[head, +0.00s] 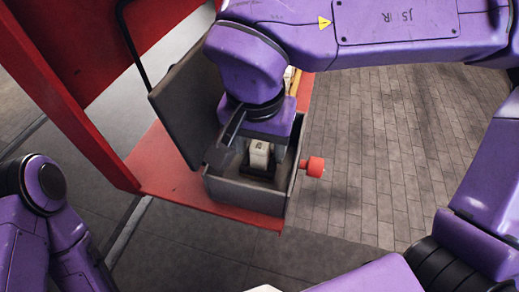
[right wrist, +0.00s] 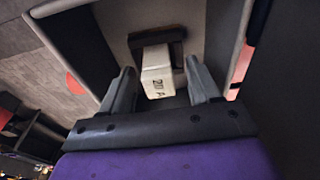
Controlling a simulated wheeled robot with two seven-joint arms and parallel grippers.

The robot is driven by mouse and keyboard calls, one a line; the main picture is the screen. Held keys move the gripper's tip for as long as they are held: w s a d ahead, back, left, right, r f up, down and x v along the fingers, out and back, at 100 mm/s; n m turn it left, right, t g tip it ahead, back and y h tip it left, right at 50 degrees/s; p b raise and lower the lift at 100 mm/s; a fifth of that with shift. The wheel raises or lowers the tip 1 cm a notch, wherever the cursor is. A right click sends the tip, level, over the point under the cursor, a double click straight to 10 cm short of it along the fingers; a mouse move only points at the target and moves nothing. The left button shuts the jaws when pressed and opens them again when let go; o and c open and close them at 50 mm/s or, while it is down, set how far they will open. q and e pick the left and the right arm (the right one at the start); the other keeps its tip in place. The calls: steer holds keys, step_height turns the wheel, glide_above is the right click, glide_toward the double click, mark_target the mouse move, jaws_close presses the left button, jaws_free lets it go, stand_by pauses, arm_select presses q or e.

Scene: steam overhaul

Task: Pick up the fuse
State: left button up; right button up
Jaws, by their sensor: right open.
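The fuse (head: 259,153) is a small white block inside an open grey box (head: 240,195). It also shows in the right wrist view (right wrist: 158,82), marked "20 A" and seated in a dark holder (right wrist: 157,40). My right gripper (head: 252,143) reaches down into the box from above. In the right wrist view its open fingers (right wrist: 160,74) stand on either side of the fuse, with a gap showing on each side. My left arm shows at the lower left of the head view, but its gripper is out of view.
The box's dark lid (head: 185,100) stands open at its left. A red knob (head: 315,167) sticks out at its right. The box sits on a red shelf (head: 160,180) beside a red upright panel (head: 75,110). Paved floor (head: 370,150) to the right is clear.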

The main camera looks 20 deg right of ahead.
steer(key=shift+s, duration=0.15)
steer(key=shift+c, duration=1.2)
steer(key=c, duration=0.8)
steer(key=shift+r, duration=0.15)
step_height(320, 180, up, 10)
steer(key=shift+f+p, duration=0.1)
steer(key=shift+p, duration=0.25)
